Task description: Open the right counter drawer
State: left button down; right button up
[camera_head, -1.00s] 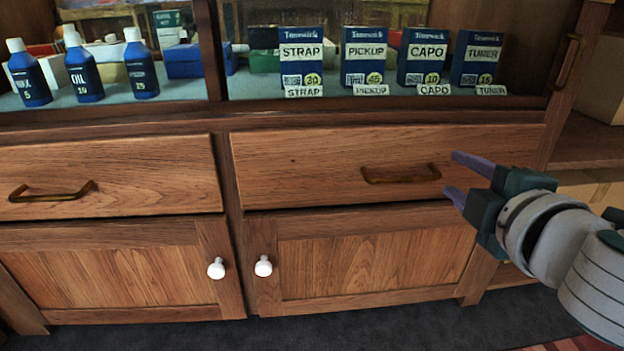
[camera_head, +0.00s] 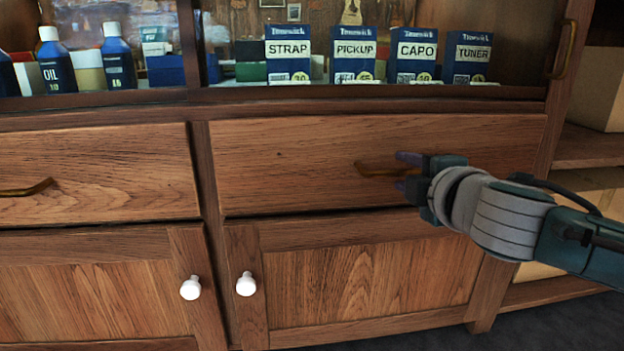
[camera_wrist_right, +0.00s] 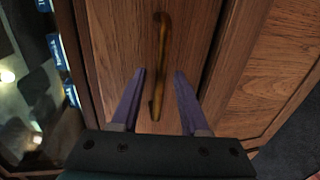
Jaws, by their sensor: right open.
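The right counter drawer (camera_head: 300,160) is a wide wooden front under the glass case, and it looks shut. Its brass handle (camera_head: 376,169) is a horizontal bar, with its right end hidden behind my gripper. My right gripper (camera_head: 405,172) comes in from the right at the handle's right end. Its fingers are open, one above the other. In the right wrist view the handle (camera_wrist_right: 162,60) runs lengthwise, its near end between the two open purple fingers (camera_wrist_right: 158,98). I cannot tell whether either finger touches it. My left gripper is not in view.
The left drawer (camera_head: 90,175) has its own brass handle (camera_head: 25,188). Below are cabinet doors with white knobs (camera_head: 246,284). Above, a display case holds labelled boxes (camera_head: 354,55) and blue bottles (camera_head: 118,57). Open shelves (camera_head: 590,150) stand at the right.

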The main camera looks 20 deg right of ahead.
jog(key=shift+w, duration=0.3)
jog(key=shift+c, duration=0.4)
grip_shut()
dwell(0.9)
